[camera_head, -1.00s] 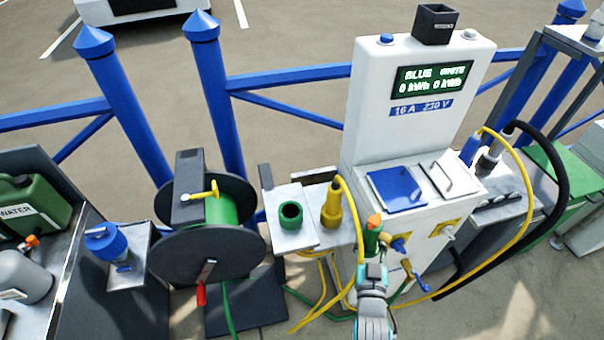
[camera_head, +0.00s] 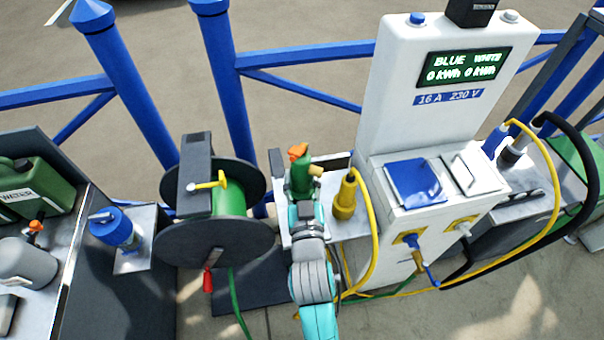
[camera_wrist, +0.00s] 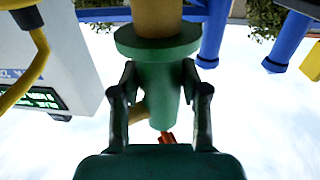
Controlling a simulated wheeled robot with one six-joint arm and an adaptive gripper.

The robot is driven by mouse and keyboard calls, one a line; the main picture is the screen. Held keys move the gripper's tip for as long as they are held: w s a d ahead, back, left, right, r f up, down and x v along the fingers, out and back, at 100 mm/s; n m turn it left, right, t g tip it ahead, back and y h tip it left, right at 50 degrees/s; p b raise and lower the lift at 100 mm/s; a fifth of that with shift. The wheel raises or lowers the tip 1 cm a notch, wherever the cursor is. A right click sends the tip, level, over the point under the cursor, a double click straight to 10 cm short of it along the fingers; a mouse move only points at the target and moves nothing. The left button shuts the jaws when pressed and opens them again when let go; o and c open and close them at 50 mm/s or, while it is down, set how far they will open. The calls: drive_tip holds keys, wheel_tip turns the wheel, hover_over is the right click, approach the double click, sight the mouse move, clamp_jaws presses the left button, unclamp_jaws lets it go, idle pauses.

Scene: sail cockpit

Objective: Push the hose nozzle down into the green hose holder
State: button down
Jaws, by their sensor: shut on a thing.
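The hose nozzle (camera_head: 301,180) is green with an orange top and stands roughly upright in the head view. My gripper (camera_head: 303,197) is shut on its green body. In the wrist view my gripper's fingers (camera_wrist: 159,78) flank the nozzle body (camera_wrist: 153,72), with a wide green collar and a tan cylinder above them in the picture. The green hose holder is hidden in the head view behind the nozzle and my gripper, which cover its place on the small shelf. I cannot tell whether the nozzle's lower end is above the holder or inside it.
A black hose reel (camera_head: 216,243) stands close on the left. A yellow plug (camera_head: 345,197) with its cable stands just right of the nozzle. The white power pedestal (camera_head: 387,120) rises further right. A blue railing (camera_head: 305,92) runs behind.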

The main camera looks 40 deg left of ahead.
sight(302, 195)
drive_tip(key=shift+f, duration=2.3)
drive_tip(key=shift+s+d, duration=0.15)
drive_tip(key=shift+f, duration=0.45)
drive_tip(key=c, duration=0.9)
unclamp_jaws()
drive_tip(key=shift+f, duration=0.1)
drive_tip(key=shift+o, duration=0.2)
drive_tip(key=v, duration=1.1)
